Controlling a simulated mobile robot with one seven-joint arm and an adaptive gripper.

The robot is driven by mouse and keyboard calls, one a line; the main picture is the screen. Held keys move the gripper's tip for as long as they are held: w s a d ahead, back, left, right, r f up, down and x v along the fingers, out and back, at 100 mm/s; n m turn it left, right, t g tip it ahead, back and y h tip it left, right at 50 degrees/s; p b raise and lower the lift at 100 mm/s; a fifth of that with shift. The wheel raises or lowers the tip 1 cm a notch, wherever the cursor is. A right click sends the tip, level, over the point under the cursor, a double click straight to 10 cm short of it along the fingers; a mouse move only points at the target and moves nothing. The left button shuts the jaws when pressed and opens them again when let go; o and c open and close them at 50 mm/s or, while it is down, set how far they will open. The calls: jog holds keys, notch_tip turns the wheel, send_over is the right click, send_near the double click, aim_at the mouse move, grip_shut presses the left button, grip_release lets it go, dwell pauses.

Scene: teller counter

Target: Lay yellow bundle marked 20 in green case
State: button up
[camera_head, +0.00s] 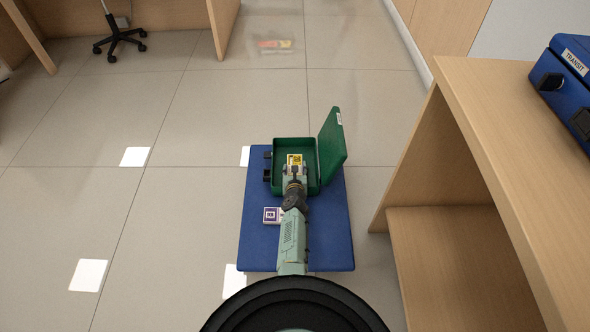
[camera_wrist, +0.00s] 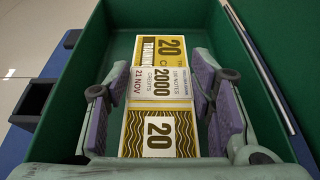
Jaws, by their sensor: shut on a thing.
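The yellow bundle (camera_wrist: 160,90) marked 20, with a white band, is between the purple pads of my gripper (camera_wrist: 158,108) in the wrist view. My gripper is shut on its two sides. The bundle (camera_head: 294,160) also shows in the head view at the end of my gripper (camera_head: 295,175). The green case (camera_head: 310,150) stands open on a blue platform, its lid raised at the right. In the wrist view the case walls (camera_wrist: 85,75) surround the bundle and my fingers. I cannot tell whether the bundle touches the case floor.
The blue platform (camera_head: 258,235) carries a purple-and-white bundle (camera_head: 271,215) left of my arm. A small black holder (camera_wrist: 38,100) sits outside the case's left wall. A wooden counter (camera_head: 520,150) with a blue TRANSIT case (camera_head: 565,85) stands at the right.

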jog(key=shift+f, duration=0.3)
jog(key=o, duration=1.2)
jog(key=shift+r, duration=0.15)
